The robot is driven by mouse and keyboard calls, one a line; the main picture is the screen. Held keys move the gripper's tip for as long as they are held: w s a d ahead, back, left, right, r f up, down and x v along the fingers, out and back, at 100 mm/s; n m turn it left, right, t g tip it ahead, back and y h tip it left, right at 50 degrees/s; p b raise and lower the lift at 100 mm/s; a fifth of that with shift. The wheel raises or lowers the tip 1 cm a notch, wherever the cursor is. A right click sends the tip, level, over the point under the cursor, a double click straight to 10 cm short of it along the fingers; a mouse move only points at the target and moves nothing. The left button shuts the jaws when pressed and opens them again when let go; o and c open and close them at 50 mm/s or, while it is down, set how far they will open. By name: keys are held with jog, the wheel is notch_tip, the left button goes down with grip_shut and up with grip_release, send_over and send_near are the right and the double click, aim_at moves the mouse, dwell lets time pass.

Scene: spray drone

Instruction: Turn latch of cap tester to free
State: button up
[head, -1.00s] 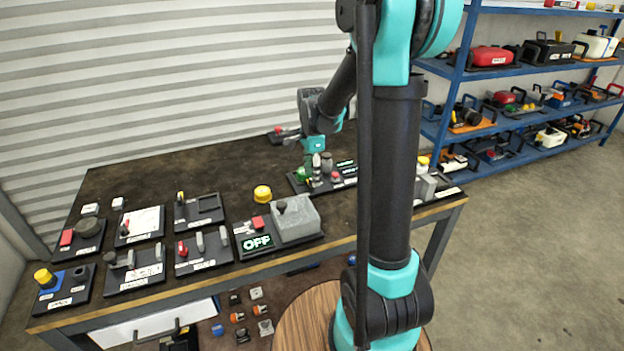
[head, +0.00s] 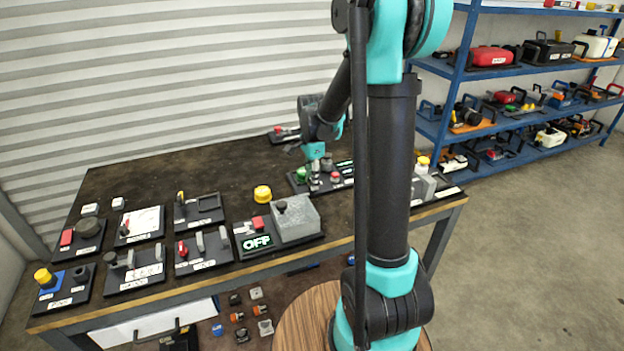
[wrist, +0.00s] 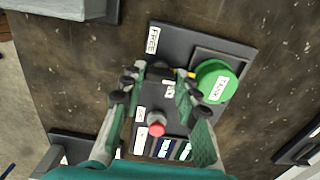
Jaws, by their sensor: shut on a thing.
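The cap tester is a dark panel (wrist: 205,45) with a "FREE" label, a round green tank cap (wrist: 213,82) and a red button (wrist: 157,129). In the head view its green cap (head: 301,174) shows beside my gripper (head: 316,172), at the back right of the table. In the wrist view my gripper (wrist: 157,84) is over the panel, its fingers on either side of the latch area, left of the green cap. It is shut on the latch, which is mostly hidden between the fingers. I cannot tell the latch's exact angle.
A grey block panel with an "OFF" display (head: 257,242) and a yellow knob (head: 262,193) stand left of the cap tester. Several other panels fill the table's left side. A blue shelf (head: 440,70) is at the right. The back of the table is mostly clear.

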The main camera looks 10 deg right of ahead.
jog(key=shift+n, duration=0.5)
jog(key=n, duration=0.3)
jog(key=shift+n, duration=0.4)
jog(key=n, duration=0.4)
jog(key=shift+n, duration=0.3)
jog(key=n, duration=0.4)
jog(key=shift+n, duration=2.2)
jog(key=o, duration=1.2)
jog(key=shift+c, duration=0.2)
